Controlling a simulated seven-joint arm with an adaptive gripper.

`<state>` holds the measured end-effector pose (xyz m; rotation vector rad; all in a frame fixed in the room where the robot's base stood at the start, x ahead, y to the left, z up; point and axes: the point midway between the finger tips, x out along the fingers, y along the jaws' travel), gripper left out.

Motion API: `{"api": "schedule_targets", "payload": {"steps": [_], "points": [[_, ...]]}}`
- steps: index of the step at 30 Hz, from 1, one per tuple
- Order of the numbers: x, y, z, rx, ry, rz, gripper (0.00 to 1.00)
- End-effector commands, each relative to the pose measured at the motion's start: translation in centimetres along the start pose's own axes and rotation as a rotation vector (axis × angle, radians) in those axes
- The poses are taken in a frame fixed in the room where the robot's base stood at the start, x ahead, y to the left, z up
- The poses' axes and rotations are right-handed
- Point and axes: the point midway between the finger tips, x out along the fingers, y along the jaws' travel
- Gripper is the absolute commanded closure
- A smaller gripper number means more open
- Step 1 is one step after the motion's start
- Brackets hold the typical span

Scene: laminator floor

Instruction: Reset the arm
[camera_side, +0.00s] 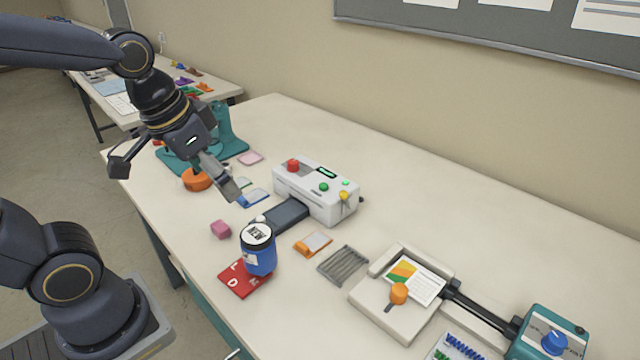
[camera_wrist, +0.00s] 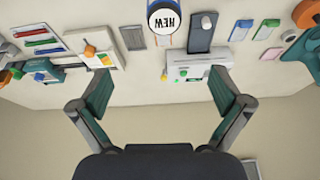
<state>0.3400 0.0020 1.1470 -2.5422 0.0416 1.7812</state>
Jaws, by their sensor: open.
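My gripper (camera_side: 232,193) is in the upper left of the side view, over the back left of the table and left of the white laminator (camera_side: 322,197). In the wrist view my gripper (camera_wrist: 160,93) has its two fingers spread wide with nothing between them. The laminator, with coloured buttons, shows in the wrist view (camera_wrist: 186,60) too, near the right finger. No object is held. The exact height of the fingertips above the table is hard to tell.
A teal stand (camera_side: 228,135) and orange roll (camera_side: 196,180) are close to my gripper. A white trimmer (camera_side: 365,300), grey rack (camera_side: 343,264) and teal box (camera_side: 545,338) lie right. The table's back right is clear.

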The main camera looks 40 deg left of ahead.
Motion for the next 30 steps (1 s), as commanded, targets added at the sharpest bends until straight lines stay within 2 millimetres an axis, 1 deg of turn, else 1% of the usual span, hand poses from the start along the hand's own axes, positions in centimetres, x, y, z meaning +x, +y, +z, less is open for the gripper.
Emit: {"api": "schedule_targets", "payload": {"steps": [1,3,7,30], "points": [[-1.1,0.1,0.6,-0.012,0.049,-0.002,0.0],[-2.1,0.2,1.3,-0.028,0.094,-0.003,0.0],[-2.9,0.3,1.9,-0.044,0.138,-0.004,0.0],[-3.0,0.3,2.0,-0.046,0.143,-0.004,0.0]]}}
